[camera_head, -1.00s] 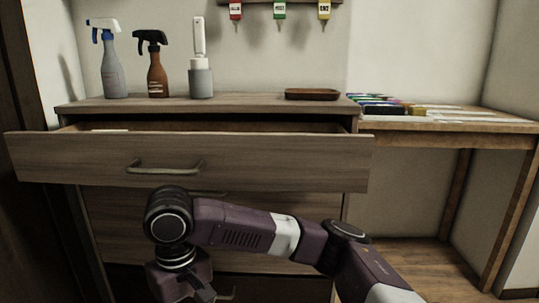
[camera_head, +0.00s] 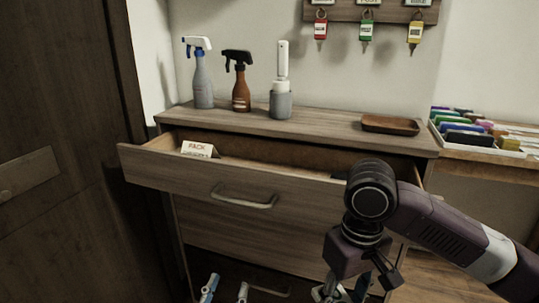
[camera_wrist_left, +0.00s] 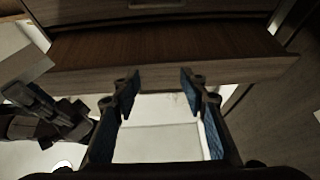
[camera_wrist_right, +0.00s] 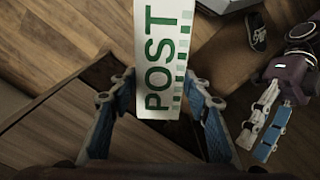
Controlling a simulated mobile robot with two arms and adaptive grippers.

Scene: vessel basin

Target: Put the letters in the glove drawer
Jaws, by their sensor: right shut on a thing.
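My right gripper (camera_wrist_right: 158,85) is shut on a flat white piece with green "POST" lettering (camera_wrist_right: 165,55), seen in its wrist view; I cannot tell whether it is one letter or several. In the head view the right gripper (camera_head: 342,292) is low in front of the drawers and its hold is hidden. My left gripper (camera_head: 226,290) is open, low and left of it. Its wrist view shows empty fingers (camera_wrist_left: 158,85). The top drawer (camera_head: 240,188) stands open, with a white "PACK" card (camera_head: 199,149) inside at left. No glove label shows.
Two spray bottles (camera_head: 240,82), a grey holder with a white handle (camera_head: 281,100) and a brown tray (camera_head: 390,125) stand on the cabinet top (camera_head: 310,122). A side table (camera_head: 485,157) with coloured items is at right. A dark door (camera_head: 60,150) is at left.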

